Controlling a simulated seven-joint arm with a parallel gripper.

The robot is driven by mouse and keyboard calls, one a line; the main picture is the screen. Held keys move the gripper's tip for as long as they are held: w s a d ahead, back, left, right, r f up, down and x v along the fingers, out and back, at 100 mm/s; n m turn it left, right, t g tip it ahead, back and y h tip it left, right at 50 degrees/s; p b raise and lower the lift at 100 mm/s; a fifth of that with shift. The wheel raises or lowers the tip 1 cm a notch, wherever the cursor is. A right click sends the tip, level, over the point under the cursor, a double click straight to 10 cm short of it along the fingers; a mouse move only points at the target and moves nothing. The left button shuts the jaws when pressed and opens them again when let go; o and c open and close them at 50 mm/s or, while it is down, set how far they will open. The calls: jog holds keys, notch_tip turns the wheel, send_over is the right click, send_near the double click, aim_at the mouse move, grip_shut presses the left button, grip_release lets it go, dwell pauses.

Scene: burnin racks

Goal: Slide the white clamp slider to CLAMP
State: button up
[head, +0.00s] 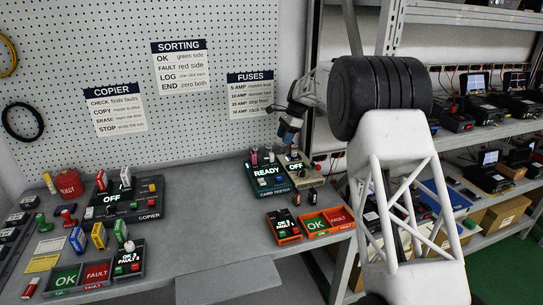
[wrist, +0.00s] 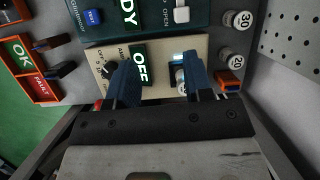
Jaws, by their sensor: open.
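The white clamp slider (wrist: 181,14) is a small white block on the dark teal card tester (wrist: 215,12), near the top edge of the wrist view. Small print reading OPEN seems to stand beside it. In the head view the card tester (head: 284,189) shows a lit READY; the slider is too small to make out there. My gripper (wrist: 160,72) has two blue fingers spread wide apart with nothing between them. It hangs over the beige panel beside the tester, apart from the slider. In the head view my gripper (head: 290,128) is above the tester's back right.
The beige panel (wrist: 155,58) has a lit OFF display, a dark knob and a switch partly behind my right finger. Round white pieces marked 30 (wrist: 238,20) and 20 (wrist: 232,58) stand close by. An orange OK/FAULT tray (head: 344,234) lies in front right.

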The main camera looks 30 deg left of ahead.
aim_at(271, 154)
jog(key=shift+m, duration=0.3)
jog(key=a+f, duration=0.1)
jog(key=w+a+f, duration=0.1)
jog(key=a, duration=0.1)
jog(key=shift+w+a+f, duration=0.1)
jog(key=shift+a+f, duration=0.1)
jog(key=shift+f, duration=0.1)
jog(key=shift+f, duration=0.15)
jog(key=shift+x, duration=3.75)
jog(key=shift+a, duration=0.1)
jog(key=shift+c, duration=0.2)
jog(key=shift+s, duration=0.2)
grip_shut()
